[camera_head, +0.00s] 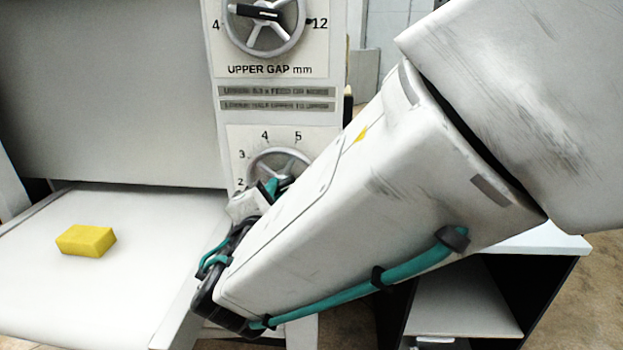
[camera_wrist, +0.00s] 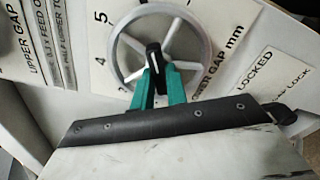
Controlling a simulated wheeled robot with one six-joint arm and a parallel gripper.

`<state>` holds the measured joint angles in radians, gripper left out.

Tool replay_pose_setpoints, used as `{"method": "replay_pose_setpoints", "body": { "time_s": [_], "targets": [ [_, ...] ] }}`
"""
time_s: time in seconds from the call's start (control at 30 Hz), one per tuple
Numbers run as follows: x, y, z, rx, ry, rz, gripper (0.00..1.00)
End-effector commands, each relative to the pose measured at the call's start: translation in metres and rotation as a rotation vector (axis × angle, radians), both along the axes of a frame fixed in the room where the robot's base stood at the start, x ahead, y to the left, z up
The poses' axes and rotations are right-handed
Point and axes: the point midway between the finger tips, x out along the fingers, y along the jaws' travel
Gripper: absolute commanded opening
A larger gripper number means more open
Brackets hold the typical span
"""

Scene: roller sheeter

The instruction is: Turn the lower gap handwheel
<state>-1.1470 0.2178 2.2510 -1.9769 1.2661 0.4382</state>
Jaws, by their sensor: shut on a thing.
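The lower gap handwheel (camera_head: 278,159) is a grey spoked wheel on a white dial plate with printed numbers, partly hidden behind my arm in the head view. In the wrist view the lower gap handwheel (camera_wrist: 183,25) shows its rim, spokes and a black grip bar with a white mark across its hub. My gripper (camera_wrist: 156,75) has green fingers, shut on the black grip bar at the middle of the wheel. The bar's marked end points up in the wrist view, slightly left of straight. In the head view my gripper (camera_head: 272,188) is mostly hidden by the arm.
The upper gap handwheel (camera_head: 262,22) sits above on the same panel. A yellow block (camera_head: 86,240) lies on the white feed bed (camera_head: 120,292) at left. A "LOCKED" label (camera_wrist: 256,72) is beside the wheel. A dark-sided cabinet (camera_head: 470,300) stands at lower right.

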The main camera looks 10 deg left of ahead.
Motion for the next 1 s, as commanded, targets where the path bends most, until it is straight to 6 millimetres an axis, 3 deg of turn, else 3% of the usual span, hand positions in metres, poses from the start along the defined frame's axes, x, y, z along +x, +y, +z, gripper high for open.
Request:
{"method": "replay_pose_setpoints", "body": {
  "time_s": [0.3,0.33,0.4,0.73,1.0],
  "targets": [
    [0.0,0.0,-0.001,0.0,0.001,0.0,0.0],
    [0.0,0.0,-0.001,-0.001,0.001,0.0,0.23],
    [0.0,0.0,-0.001,-0.001,0.001,0.0,0.36],
    [-0.005,0.0,0.0,0.0,0.0,0.001,0.36],
    [-0.048,-0.002,0.0,0.0,0.0,0.004,0.36]
  ]
}}
